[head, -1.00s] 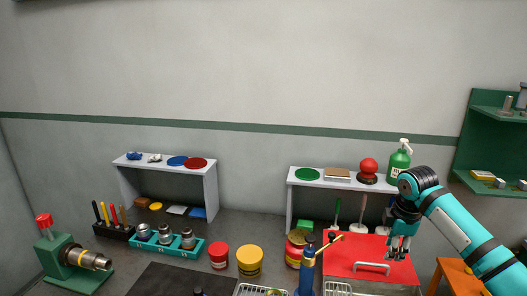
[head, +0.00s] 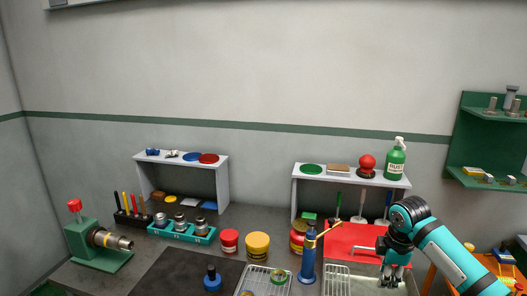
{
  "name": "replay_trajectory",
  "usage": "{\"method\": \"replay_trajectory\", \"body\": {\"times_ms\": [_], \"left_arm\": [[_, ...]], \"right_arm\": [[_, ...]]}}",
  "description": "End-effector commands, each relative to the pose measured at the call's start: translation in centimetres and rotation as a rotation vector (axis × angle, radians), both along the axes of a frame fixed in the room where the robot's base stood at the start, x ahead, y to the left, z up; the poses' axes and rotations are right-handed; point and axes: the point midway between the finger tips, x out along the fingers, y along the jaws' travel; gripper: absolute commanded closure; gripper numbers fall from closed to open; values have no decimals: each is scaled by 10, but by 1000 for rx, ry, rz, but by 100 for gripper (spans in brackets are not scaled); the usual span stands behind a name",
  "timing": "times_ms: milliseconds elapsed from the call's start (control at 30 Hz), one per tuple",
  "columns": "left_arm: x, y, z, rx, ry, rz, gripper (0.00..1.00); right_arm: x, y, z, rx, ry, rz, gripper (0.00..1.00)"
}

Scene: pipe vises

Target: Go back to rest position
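My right gripper (head: 391,280) hangs at the lower right with its fingers pointing down. Its fingertips look spread apart with nothing between them. It is in front of the right part of the red board (head: 350,243) and its metal handle, and partly covers them. My turquoise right arm reaches in from the lower right corner. My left gripper is not in view.
A green pipe vise (head: 95,248) stands at the left. A blue vise (head: 308,262) with a brass bar stands by wire racks (head: 264,280). Jars, a teal socket tray (head: 181,232) and two grey shelves line the wall. A dark mat (head: 185,272) is largely bare.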

Motion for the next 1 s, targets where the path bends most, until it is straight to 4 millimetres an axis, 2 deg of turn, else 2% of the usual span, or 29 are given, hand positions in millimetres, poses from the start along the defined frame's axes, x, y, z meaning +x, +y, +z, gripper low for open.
{"method": "replay_trajectory", "body": {"times_ms": [233,367,467,500,600,700,800,1000], "left_arm": [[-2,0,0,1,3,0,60],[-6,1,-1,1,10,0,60],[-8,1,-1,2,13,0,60],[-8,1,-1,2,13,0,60],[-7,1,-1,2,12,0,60],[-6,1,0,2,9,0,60],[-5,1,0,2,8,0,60],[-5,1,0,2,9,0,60]], "right_arm": [[-34,49,-58,32,4,-21,66],[-68,84,-95,76,-2,-64,66],[-108,116,-125,133,-12,-134,66],[-128,128,-136,162,-16,-178,66],[-176,149,-154,235,-31,-320,66],[-221,157,-161,292,-45,-479,66],[-253,155,-161,324,-58,-616,66],[-299,143,-156,348,-80,-827,66]]}}
